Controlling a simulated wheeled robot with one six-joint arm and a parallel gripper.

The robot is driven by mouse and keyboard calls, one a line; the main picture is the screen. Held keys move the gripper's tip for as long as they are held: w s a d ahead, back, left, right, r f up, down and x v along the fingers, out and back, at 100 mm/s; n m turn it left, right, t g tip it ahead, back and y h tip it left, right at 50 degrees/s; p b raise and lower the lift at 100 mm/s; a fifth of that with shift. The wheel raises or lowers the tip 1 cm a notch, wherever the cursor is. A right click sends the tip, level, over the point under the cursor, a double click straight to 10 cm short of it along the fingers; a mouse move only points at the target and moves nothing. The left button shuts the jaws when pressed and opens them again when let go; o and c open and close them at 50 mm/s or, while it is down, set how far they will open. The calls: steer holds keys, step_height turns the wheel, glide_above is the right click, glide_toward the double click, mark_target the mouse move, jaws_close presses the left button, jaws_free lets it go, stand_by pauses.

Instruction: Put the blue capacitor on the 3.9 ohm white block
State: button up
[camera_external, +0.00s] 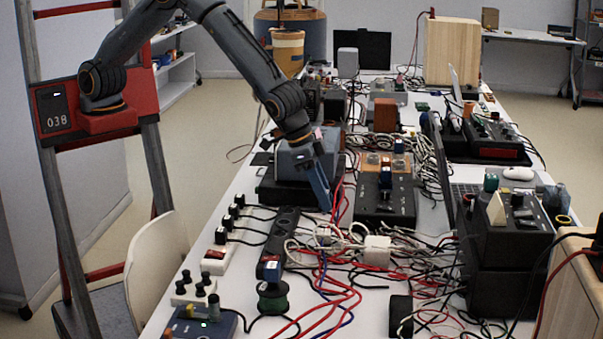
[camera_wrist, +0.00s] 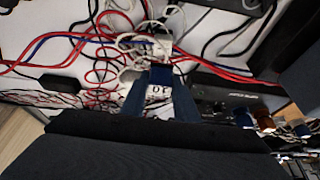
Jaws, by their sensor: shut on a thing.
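My gripper (camera_wrist: 160,96) is shut on a small dark blue piece (camera_wrist: 160,74) with a white, marked face, which looks like the blue capacitor. In the external view my gripper (camera_external: 323,206) points down, left of the black speaker box (camera_external: 385,211), above the cables; the held piece is not clear there. A white block (camera_external: 376,250) sits among the cables, right of and nearer than my gripper. Its marking cannot be read, so I cannot tell whether it is the 3.9 ohm one. White shapes beyond my fingertips in the wrist view are partly hidden by cables.
Tangled red, blue and white cables cover the table middle. A black power strip (camera_external: 278,240) and a green spool (camera_external: 272,299) are front left. Black devices (camera_external: 508,240) stand at the right. Other blue and orange parts sit on the black speaker box.

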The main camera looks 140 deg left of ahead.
steer(key=shift+f+p, duration=0.5)
steer(key=shift+f, duration=1.75)
steer(key=shift+f, duration=0.1)
steer(key=o, duration=1.1)
steer(key=shift+c, duration=0.2)
steer(key=shift+r, duration=0.45)
steer(key=b+v, duration=0.2)
steer(key=v, duration=0.9)
steer(key=shift+s, duration=0.15)
